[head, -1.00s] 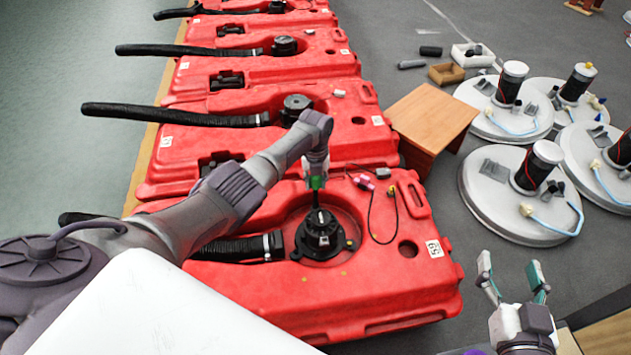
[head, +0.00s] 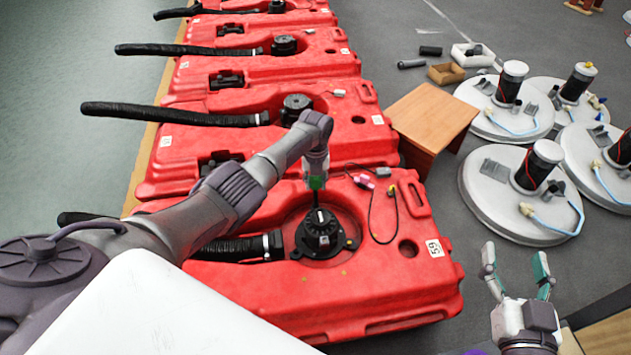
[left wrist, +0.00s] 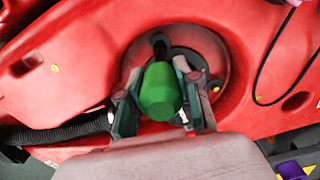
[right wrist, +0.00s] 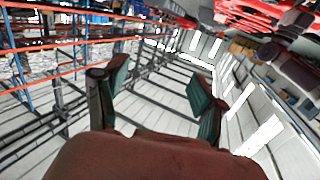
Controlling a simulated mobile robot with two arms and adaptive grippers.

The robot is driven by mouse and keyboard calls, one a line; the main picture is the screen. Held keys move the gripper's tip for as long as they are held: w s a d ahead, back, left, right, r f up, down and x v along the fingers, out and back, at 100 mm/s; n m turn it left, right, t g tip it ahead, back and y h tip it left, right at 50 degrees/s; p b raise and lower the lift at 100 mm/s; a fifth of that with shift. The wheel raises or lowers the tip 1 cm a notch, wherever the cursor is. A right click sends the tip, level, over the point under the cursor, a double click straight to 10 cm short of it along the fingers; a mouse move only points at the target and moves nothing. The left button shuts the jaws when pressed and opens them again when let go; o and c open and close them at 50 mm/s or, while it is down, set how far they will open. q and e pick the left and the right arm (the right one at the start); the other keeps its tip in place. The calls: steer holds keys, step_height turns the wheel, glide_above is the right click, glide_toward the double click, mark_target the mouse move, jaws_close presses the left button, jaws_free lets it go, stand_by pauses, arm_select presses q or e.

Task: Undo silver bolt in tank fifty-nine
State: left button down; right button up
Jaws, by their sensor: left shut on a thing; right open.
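Tank fifty-nine (head: 400,290) is the nearest red tank, with a white 59 label (head: 435,248). A black round motor unit (head: 319,235) sits in its recess, with a hose at its left. My left gripper (head: 316,183) is shut on a green-handled tool (left wrist: 160,92) above this unit. The tool's dark shaft points down toward the top of the unit; contact is unclear. I cannot surely make out the silver bolt; the tool and fingers cover part of the unit. My right gripper (head: 516,275) is open and empty, right of the tank; its fingers also show in the right wrist view (right wrist: 155,95).
More red tanks (head: 262,85) with black hoses stand in a row behind. A wooden box (head: 432,115) and several round white units (head: 520,195) are on the floor to the right. A dark cable with connectors (head: 372,205) lies on tank fifty-nine.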

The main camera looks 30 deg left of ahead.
arm_select(q)
steer(key=shift+f, duration=0.15)
arm_select(e)
steer(key=shift+w+a+r+t, duration=0.1)
steer(key=shift+a+r+t, duration=0.1)
steer(key=shift+r+t, duration=0.55)
arm_select(q)
steer(key=shift+f+b, duration=0.15)
steer(key=shift+b, duration=0.15)
arm_select(e)
steer(key=shift+r+y, duration=0.3)
steer(key=shift+r, duration=0.05)
arm_select(q)
steer(key=shift+f, duration=0.15)
arm_select(e)
steer(key=shift+a+r+t, duration=0.1)
steer(key=shift+r+t, duration=0.25)
steer(key=shift+r, duration=0.35)
arm_select(q)
steer(key=shift+n, duration=0.4)
steer(key=n+p, duration=0.1)
steer(key=n, duration=0.7)
steer(key=shift+p, duration=0.35)
steer(key=shift+n, duration=0.8)
arm_select(e)
step_height(320, 180, down, 8)
steer(key=s+d+g+h, duration=0.1)
steer(key=g, duration=0.4)
steer(key=shift+s+d+f+h, duration=0.15)
steer(key=shift+s+d+h, duration=0.15)
